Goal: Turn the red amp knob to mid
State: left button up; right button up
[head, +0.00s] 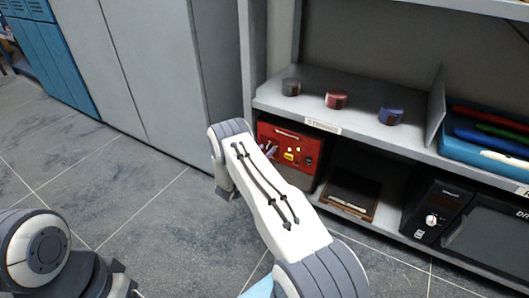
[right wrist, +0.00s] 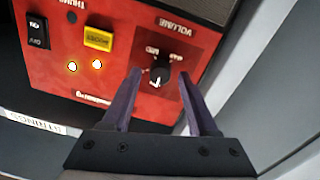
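The red amp (head: 308,150) stands on the lower shelf in the head view, partly hidden by my right arm. In the right wrist view its red front panel (right wrist: 120,70) appears upside down. The black volume knob (right wrist: 160,74) shows there, with a white mark on its lower side, away from the VOLUME label (right wrist: 174,25). My right gripper (right wrist: 158,74) is open, its purple fingers either side of the knob with gaps visible. In the head view, the right gripper (head: 268,150) is at the amp's left front. My left gripper is out of view.
A black switch (right wrist: 38,32), a yellow button (right wrist: 98,39) and two lit lamps are on the panel. In the head view, a dark tray (head: 350,194) lies right of the amp, then a black appliance (head: 437,210). Several small round items stand on the shelf above (head: 310,105).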

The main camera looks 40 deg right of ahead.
grip_shut()
